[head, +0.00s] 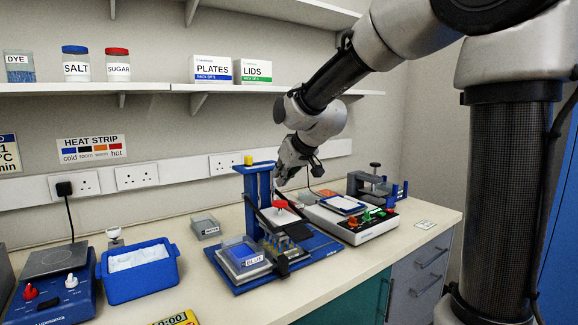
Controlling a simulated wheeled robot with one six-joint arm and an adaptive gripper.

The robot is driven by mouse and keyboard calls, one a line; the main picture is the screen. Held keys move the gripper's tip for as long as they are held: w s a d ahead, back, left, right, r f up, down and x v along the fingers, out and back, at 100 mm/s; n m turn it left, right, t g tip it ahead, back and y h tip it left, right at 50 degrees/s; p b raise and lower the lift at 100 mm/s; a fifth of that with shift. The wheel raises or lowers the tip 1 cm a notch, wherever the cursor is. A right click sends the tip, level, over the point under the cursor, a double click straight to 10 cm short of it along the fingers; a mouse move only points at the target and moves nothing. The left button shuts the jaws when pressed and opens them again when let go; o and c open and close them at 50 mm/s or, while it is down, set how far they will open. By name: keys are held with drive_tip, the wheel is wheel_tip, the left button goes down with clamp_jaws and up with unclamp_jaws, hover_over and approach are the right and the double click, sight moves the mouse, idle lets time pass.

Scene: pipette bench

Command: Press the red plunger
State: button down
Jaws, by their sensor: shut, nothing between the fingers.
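The red plunger (280,204) shows as a small red cap over a pale part, at the middle of the blue pipette stand (262,184) on the bench. My gripper (280,182) is shut and empty, with its fingers pointing down. In the head view it is just above the red plunger, close to the stand's upright. I cannot tell whether the fingertips touch the plunger. Dark parts of the stand and a row of small tubes sit below the plunger.
A blue tray (106,272), a hotplate (55,262) and a small grey box (205,228) stand to the left. A white device with coloured knobs (352,236) stands close on the right. A shelf (150,88) runs above. Some front bench is clear.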

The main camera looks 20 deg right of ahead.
sight(281, 202)
drive_tip(key=shift+w+f, duration=0.15)
drive_tip(key=shift+f, duration=2.1)
drive_tip(key=shift+a, duration=0.1)
drive_tip(key=shift+f, duration=1.25)
drive_tip(key=shift+r, duration=0.35)
drive_tip(key=r, duration=0.4)
drive_tip(key=shift+s+r, duration=0.3)
drive_tip(key=shift+s, duration=0.1)
drive_tip(key=v, duration=0.8)
drive_tip(key=shift+s+d+r, duration=0.2)
drive_tip(key=shift+r, duration=0.05)
